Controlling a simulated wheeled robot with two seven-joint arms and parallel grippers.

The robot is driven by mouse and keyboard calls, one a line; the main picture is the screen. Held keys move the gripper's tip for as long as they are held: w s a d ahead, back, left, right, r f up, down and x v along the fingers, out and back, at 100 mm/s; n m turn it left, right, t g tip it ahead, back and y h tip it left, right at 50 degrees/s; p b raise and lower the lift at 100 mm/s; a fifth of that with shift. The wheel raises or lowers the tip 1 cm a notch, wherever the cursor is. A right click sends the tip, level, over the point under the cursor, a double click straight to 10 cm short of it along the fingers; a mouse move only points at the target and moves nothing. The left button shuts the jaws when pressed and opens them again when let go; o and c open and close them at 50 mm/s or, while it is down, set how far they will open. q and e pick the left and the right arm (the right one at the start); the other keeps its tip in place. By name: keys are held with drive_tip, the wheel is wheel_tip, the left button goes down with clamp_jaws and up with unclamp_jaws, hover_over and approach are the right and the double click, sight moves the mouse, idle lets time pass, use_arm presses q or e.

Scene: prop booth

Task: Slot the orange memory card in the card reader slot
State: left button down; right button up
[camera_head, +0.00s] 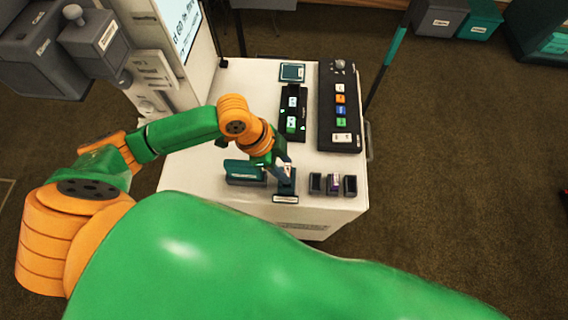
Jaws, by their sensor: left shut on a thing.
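My left gripper (285,174) is at the front of the white cart top, low over a small dark teal stand (287,188) with a white label at its front. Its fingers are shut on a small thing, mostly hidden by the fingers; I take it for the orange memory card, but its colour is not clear. The stand looks like the card reader; its slot is hidden under the gripper, and I cannot tell whether the card touches it. My right gripper is not in view.
A teal box (244,172) stands just left of the stand. Right of it are small dark holders (316,184), the middle one with a purple item. Behind are a black panel with coloured buttons (325,125) and a narrow black device (302,101). The white cart (232,100) has free room at back left.

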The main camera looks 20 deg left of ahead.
use_arm(q)
drive_tip(key=shift+w+f, duration=0.1)
drive_tip(key=shift+w, duration=0.05)
drive_tip(key=shift+f+p, duration=0.25)
drive_tip(key=shift+p, duration=0.2)
idle(0.3)
drive_tip(key=shift+f, duration=0.2)
idle(0.3)
drive_tip(key=shift+f+b, duration=0.35)
drive_tip(key=shift+f, duration=0.25)
drive_tip(key=shift+f, duration=0.15)
drive_tip(key=shift+f, duration=0.5)
drive_tip(key=shift+c, duration=1.5)
unclamp_jaws()
